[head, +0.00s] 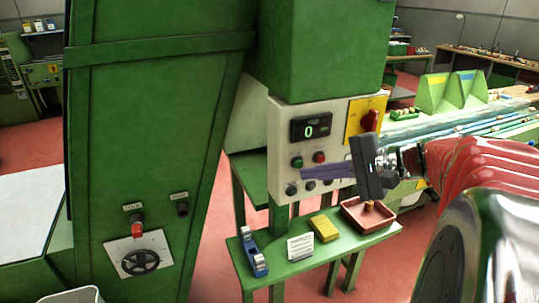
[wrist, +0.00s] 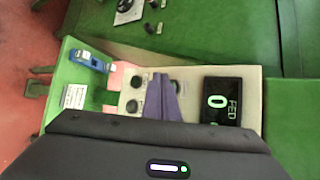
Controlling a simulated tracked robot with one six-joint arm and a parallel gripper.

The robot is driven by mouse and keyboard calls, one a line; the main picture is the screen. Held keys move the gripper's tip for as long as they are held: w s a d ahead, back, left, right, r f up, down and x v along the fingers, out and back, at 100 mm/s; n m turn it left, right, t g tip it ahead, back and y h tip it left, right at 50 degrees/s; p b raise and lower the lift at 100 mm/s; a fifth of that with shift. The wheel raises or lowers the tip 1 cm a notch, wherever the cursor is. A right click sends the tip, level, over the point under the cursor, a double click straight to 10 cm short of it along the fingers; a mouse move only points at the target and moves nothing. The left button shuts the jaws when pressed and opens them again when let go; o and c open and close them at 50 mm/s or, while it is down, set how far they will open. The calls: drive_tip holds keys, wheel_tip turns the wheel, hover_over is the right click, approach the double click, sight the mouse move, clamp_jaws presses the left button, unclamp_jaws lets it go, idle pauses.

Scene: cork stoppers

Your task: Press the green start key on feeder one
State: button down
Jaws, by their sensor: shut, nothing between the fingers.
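The control panel (head: 280,130) is pale and fixed below a green housing, with a dark display (head: 311,127) reading 0. The green key (head: 297,162) is left of a red key (head: 319,156), under the display. My gripper (head: 304,173) has its purple fingers together, in front of the panel, with the tips just below the green key in the head view. I cannot tell whether they touch the panel.
Black knobs (head: 292,189) are lower on the panel, and a red rotary switch (head: 370,121) is on yellow at upper right.

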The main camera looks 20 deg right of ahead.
drive_tip(key=shift+w, duration=0.1)
drive_tip(key=shift+w, duration=0.3)
drive_tip(key=shift+w, duration=0.45)
idle(0.9)
drive_tip(key=shift+s, duration=0.9)
drive_tip(key=shift+s, duration=0.1)
drive_tip(key=shift+s, duration=2.4)
